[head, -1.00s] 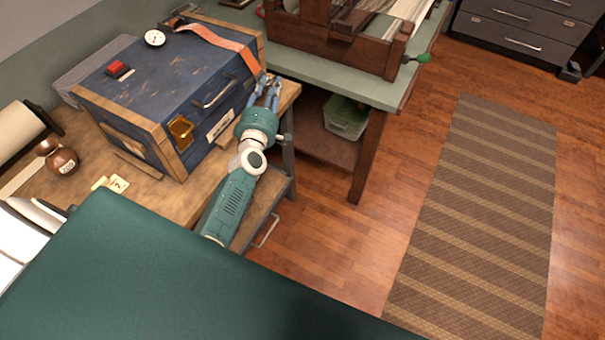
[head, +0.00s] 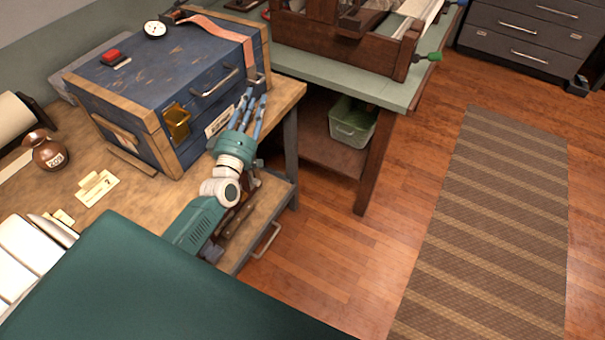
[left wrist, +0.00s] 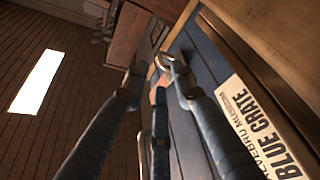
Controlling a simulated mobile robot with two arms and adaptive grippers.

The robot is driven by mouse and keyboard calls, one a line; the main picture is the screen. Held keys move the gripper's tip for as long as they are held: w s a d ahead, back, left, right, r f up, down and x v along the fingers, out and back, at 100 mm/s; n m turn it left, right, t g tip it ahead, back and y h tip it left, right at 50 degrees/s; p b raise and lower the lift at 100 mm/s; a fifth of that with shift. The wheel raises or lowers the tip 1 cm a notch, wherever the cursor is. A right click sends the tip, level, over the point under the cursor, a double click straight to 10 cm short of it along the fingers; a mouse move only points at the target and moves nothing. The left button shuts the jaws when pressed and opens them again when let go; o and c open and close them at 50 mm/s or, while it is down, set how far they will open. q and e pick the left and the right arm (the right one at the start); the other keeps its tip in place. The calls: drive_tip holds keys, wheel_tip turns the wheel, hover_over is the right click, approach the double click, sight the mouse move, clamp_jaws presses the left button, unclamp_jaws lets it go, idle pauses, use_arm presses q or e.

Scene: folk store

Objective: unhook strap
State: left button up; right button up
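The orange strap (head: 215,31) lies across the top of the blue crate (head: 140,60) and hangs over its front edge near the right corner. Its lower end is beside a metal fitting (head: 257,79) on the crate front. In the left wrist view, a short orange strap piece (left wrist: 158,97) and a metal ring (left wrist: 172,62) show near the fingertips. I cannot tell whether the strap is hooked on. My left gripper (head: 254,94) is in front of the crate, just below the strap end, with its blue fingers spread and nothing seen held. My right gripper is out of view.
The green table (head: 330,67) with a wooden loom stands to the right. A copper jug (head: 48,152) is at the left. Open floor lies at right.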

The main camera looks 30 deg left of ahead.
use_arm(q)
drive_tip(key=p+v, duration=0.1)
drive_tip(key=v, duration=0.4)
drive_tip(key=shift+s+d, duration=0.1)
drive_tip(key=s+d+f+m+g+h, duration=0.2)
drive_tip(key=d+f+m+g+h, duration=0.1)
drive_tip(key=d, duration=0.6)
drive_tip(key=s+d+f+m+g+h, duration=0.2)
drive_tip(key=d+f+m, duration=0.4)
drive_tip(key=d, duration=0.3)
drive_tip(key=shift+s+m+g+h, duration=0.3)
drive_tip(key=shift+g+h, duration=0.3)
drive_tip(key=shift+h, duration=0.5)
drive_tip(key=shift+f, duration=0.15)
